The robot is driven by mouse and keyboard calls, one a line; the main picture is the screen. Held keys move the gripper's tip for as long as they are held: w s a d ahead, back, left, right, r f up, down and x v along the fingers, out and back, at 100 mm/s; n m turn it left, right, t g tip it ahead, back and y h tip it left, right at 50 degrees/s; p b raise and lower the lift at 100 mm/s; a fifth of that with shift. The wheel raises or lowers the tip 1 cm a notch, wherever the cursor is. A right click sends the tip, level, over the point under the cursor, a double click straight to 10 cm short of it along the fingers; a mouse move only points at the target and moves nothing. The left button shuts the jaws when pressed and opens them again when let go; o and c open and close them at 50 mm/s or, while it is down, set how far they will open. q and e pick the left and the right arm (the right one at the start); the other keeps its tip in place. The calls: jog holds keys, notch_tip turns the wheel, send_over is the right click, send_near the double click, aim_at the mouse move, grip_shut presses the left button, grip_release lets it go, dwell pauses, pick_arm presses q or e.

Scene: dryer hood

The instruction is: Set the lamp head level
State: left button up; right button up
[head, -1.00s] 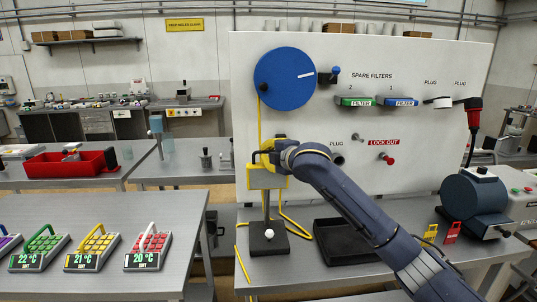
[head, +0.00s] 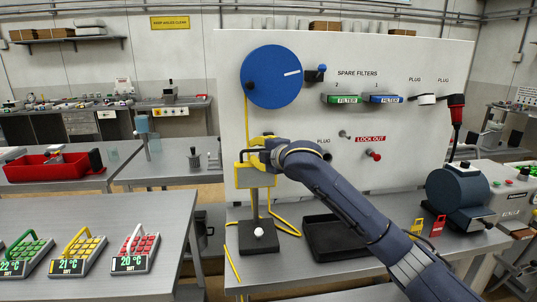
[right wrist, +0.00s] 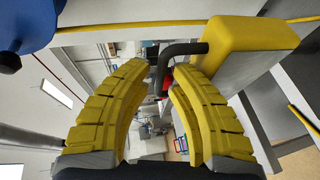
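The lamp head is a yellow box (head: 254,180) on a thin upright post above a black base (head: 259,242) in the head view. Its exact tilt is hard to judge. My right gripper (head: 262,152) is at the top of the lamp head, partly covering it. In the right wrist view, its yellow fingers (right wrist: 160,72) stand apart, with the black handle (right wrist: 183,48) of the yellow lamp head (right wrist: 245,45) reaching between their tips. A gap shows beside the handle, so the fingers are not closed on it. My left gripper is not in view.
A white panel (head: 400,100) with a blue disc (head: 271,77) stands behind the lamp. A black tray (head: 335,240) lies right of the lamp base, and a blue-grey drum (head: 458,188) stands farther right. Yellow cable (head: 232,262) runs around the base. Keypads (head: 136,250) lie on the left table.

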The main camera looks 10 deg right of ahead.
jog(key=v, duration=1)
jog(key=shift+s, duration=0.2)
jog(key=shift+d, duration=0.1)
